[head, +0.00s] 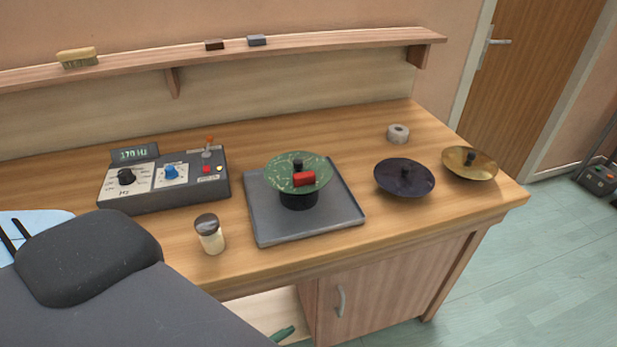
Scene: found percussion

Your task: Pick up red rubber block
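The red rubber block (304,179) lies on top of a speckled green round plate (282,172), in front of the black knob (298,164) at the plate's middle. The plate sits on a black cylindrical base (299,200) on a grey square tray (262,226) on the wooden bench. A large dark grey and black shape, which looks like part of my own arm, fills the lower left. I see no gripper for certain in the head view, and nothing touches the red block.
A control box (164,182) and a brown-capped jar (209,235) stand left of the tray. A dark dish (404,179), a brass dish (467,165) and a tape roll (398,134) are at right. A wall shelf (310,41) holds small blocks and a brush (77,57).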

